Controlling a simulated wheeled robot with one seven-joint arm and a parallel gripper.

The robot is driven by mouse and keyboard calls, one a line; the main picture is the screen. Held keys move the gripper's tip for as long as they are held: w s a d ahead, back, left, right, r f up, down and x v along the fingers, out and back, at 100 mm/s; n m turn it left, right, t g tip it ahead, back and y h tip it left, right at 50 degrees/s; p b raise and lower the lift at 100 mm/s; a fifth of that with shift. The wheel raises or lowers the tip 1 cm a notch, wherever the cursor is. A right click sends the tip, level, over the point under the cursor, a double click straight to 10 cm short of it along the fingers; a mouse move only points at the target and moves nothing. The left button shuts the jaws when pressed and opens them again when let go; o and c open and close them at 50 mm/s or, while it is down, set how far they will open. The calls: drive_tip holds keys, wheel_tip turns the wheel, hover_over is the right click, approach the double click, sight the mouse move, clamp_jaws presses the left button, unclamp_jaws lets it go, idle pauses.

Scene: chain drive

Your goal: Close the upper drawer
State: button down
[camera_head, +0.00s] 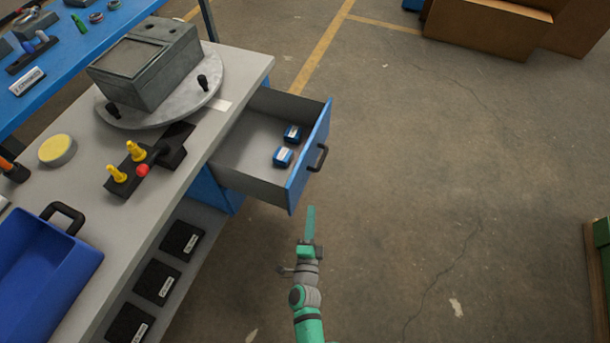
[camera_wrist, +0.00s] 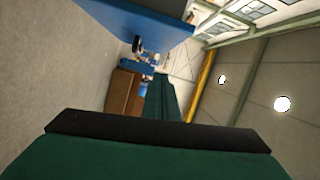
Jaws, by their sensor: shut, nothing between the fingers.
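The upper drawer (camera_head: 258,152) is pulled out from the workbench, with a blue front (camera_head: 311,158) and a dark handle (camera_head: 318,158). In the wrist view, my green gripper (camera_wrist: 163,100) points ahead, and a blue panel (camera_wrist: 140,22), probably the drawer front, crosses the top.
The workbench top (camera_head: 95,215) bears a grey box (camera_head: 145,65) on a round plate, yellow-knobbed parts (camera_head: 135,150) and a blue bin (camera_head: 45,270). Black bins (camera_head: 157,282) sit on a shelf below. The floor (camera_head: 440,170) right of the drawer is clear. Cardboard boxes (camera_head: 488,25) stand far back.

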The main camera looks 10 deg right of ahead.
drive_tip(key=w+d+m+h, duration=0.1)
drive_tip(key=w+m, duration=0.1)
drive_tip(key=w, duration=1.3)
drive_tip(key=shift+w+d+f, duration=0.3)
drive_tip(key=shift+w+f, duration=0.05)
drive_tip(key=shift+w, duration=0.05)
